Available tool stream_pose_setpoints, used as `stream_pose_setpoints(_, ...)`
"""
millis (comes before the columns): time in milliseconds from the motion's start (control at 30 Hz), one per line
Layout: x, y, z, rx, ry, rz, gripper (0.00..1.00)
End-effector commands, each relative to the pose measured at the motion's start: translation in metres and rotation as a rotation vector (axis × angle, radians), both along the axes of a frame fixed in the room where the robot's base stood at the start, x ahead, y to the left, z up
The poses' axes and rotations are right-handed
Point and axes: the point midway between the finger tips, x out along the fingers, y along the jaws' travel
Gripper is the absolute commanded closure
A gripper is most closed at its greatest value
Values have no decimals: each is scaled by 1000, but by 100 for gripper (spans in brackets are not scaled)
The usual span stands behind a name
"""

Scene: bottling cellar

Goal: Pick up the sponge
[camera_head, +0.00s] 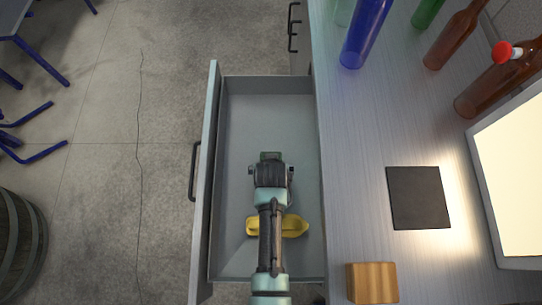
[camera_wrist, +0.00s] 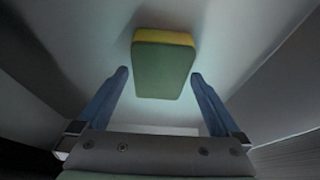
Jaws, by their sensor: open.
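The sponge (camera_wrist: 163,66) is a block with a green face and a yellow layer, lying in the open drawer (camera_head: 233,110). In the wrist view it sits just beyond and partly between the tips of my gripper (camera_wrist: 160,77). My gripper is open, one blue finger on each side, with gaps to the sponge. In the head view my gripper (camera_head: 270,170) is down in the drawer, and only a small greenish end of the sponge (camera_head: 270,155) shows past it.
A yellow fruit-like thing (camera_head: 291,226) lies in the drawer, partly hidden under my arm. Drawer walls stand close on both sides. The counter (camera_head: 350,130) at right holds a dark mat (camera_head: 418,198), a wooden block (camera_head: 372,283) and several bottles. The drawer's far end is clear.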

Motion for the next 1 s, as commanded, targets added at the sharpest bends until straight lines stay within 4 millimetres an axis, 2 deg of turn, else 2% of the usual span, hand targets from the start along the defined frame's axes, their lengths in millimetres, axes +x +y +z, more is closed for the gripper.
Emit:
stream_pose_setpoints(467,0,0,-3,0,0,0,0)
stream_pose_setpoints(567,0,0,-3,0,0,0,14)
stream_pose_setpoints(867,0,0,-3,0,0,0,68)
stream_pose_setpoints(900,0,0,-3,0,0,0,71)
stream_pose_setpoints(1000,0,0,-3,0,0,0,72)
